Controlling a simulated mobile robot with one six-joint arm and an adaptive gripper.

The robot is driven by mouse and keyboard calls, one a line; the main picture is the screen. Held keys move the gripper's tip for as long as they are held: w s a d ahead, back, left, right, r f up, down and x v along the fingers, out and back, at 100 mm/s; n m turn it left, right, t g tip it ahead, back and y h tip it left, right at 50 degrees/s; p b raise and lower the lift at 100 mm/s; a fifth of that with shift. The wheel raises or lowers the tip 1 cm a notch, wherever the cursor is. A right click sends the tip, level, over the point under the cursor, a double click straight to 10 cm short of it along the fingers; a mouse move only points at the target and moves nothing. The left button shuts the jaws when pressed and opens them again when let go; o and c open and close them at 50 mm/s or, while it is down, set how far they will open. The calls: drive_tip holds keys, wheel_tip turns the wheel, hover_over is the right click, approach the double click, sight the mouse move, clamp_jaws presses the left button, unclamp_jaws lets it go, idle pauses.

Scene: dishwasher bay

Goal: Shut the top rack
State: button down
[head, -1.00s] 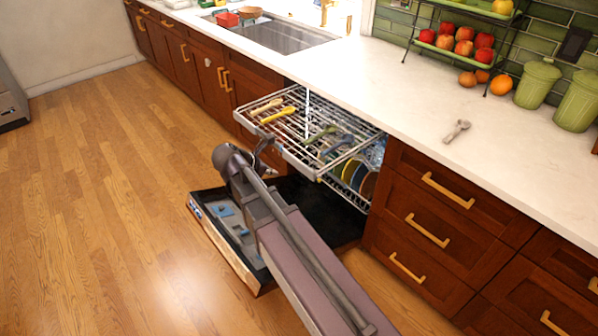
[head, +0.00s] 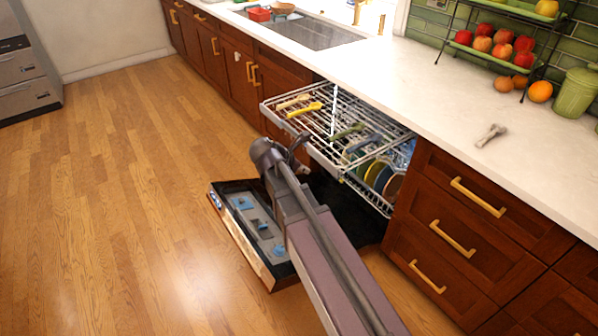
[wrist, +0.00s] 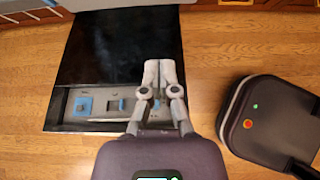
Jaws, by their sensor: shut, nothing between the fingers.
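The top rack (head: 333,150) is a grey wire rack pulled out from under the counter, above the lowered dishwasher door (head: 240,235). It holds yellow, tan and green utensils. My gripper (head: 299,146) is by the rack's front side in the head view, partly hidden by my arm; I cannot tell there whether it touches. In the wrist view my gripper (wrist: 160,66) has its fingers together and empty, above the dark inner face of the door (wrist: 115,45). A grey edge, perhaps the rack, shows at that view's top left.
Colourful plates (head: 380,177) stand in a lower rack inside the dishwasher. The white counter (head: 440,95) runs above, with drawers (head: 455,225) at the right. Wooden floor (head: 120,200) is open at the left.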

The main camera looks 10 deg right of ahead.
drive_tip(key=w+d+f+b, duration=0.3)
drive_tip(key=d, duration=0.4)
drive_tip(key=shift+f, duration=0.3)
drive_tip(key=shift+d, duration=0.1)
drive_tip(key=shift+w, duration=0.15)
